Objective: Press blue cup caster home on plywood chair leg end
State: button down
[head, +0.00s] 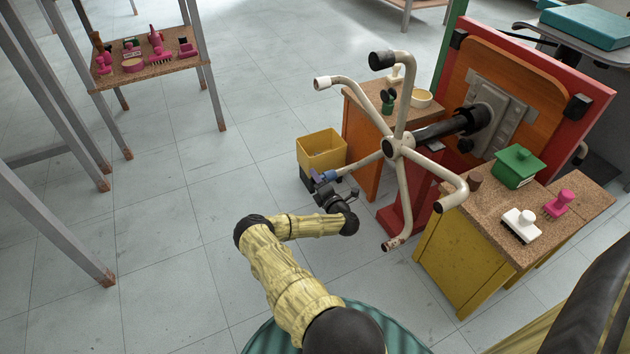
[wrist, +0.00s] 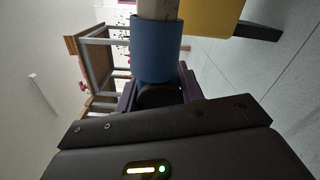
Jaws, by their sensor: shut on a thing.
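The chair lies on its side, its cream five-legged base (head: 398,148) facing me and its plywood seat (head: 535,75) behind. My gripper (head: 322,180) is shut on the blue cup caster (wrist: 157,48) at the end of the leg that points left. In the wrist view the cream leg end (wrist: 158,8) enters the cup's far opening, and the purple fingers hold its near end. How deep the leg sits is hidden inside the cup.
Other leg ends stick out around the hub, one with a black cap (head: 381,60). A yellow bin (head: 322,150) stands just behind my gripper. A yellow cabinet (head: 450,255) with a green box (head: 515,166) is at right.

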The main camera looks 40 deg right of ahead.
jog(key=shift+s+d, duration=0.15)
jog(key=shift+d, duration=0.35)
jog(key=shift+s+d, duration=0.1)
jog(key=shift+d, duration=0.25)
jog(key=c, duration=0.8)
grip_release()
jog(key=shift+a, duration=0.1)
